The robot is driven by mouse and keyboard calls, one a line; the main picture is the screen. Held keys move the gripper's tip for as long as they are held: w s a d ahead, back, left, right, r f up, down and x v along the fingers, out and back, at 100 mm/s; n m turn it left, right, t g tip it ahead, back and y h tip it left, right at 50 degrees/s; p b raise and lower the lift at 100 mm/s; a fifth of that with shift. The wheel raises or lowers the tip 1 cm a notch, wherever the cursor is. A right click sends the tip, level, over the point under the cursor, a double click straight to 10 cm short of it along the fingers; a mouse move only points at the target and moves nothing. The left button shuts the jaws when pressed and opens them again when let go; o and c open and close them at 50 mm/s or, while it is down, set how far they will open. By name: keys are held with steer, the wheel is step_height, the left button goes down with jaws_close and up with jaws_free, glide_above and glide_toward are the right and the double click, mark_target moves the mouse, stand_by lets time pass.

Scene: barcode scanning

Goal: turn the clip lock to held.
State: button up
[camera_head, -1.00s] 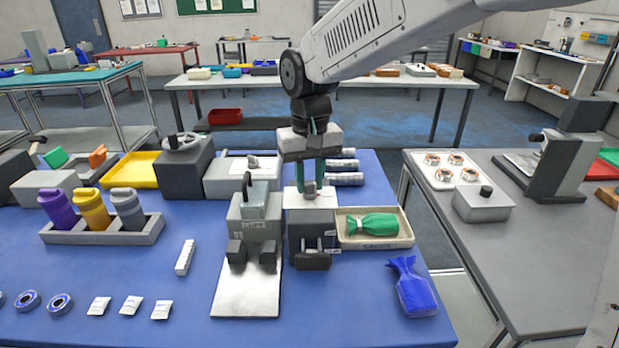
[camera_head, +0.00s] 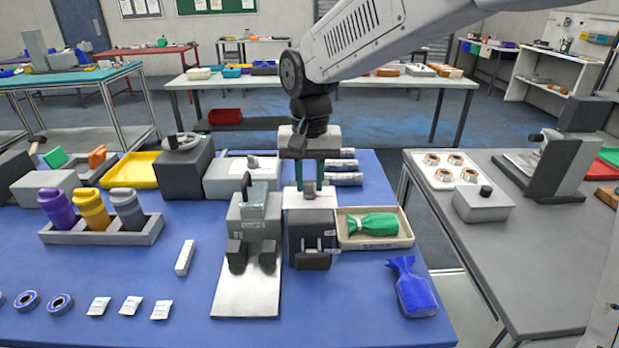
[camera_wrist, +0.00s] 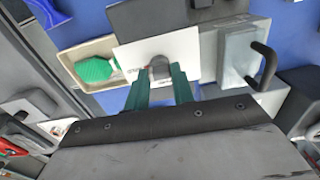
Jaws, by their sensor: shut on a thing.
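The clip lock appears to be the dark block (camera_head: 312,235) with a white top plate (camera_head: 322,202) and a small dark knob (camera_head: 309,191) on top, in the middle of the blue table. My gripper (camera_head: 309,188) points straight down over it, its green fingers shut on the knob. In the wrist view, the knob (camera_wrist: 158,68) shows between the tips of my gripper (camera_wrist: 160,80), over the white plate (camera_wrist: 180,50). Small print beside the knob is too blurred to read. The fingers partly hide the knob in the head view.
A grey device with an upright handle (camera_head: 247,185) stands close on the left. A tray (camera_head: 405,240) with a green pouch (camera_head: 373,223) is close on the right. A blue pouch (camera_head: 412,290) lies at the front right. The table's front centre-right is clear.

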mark_target(309, 184)
steer(key=o, duration=1)
step_height(309, 184, up, 8)
steer(key=shift+a+f, duration=0.1)
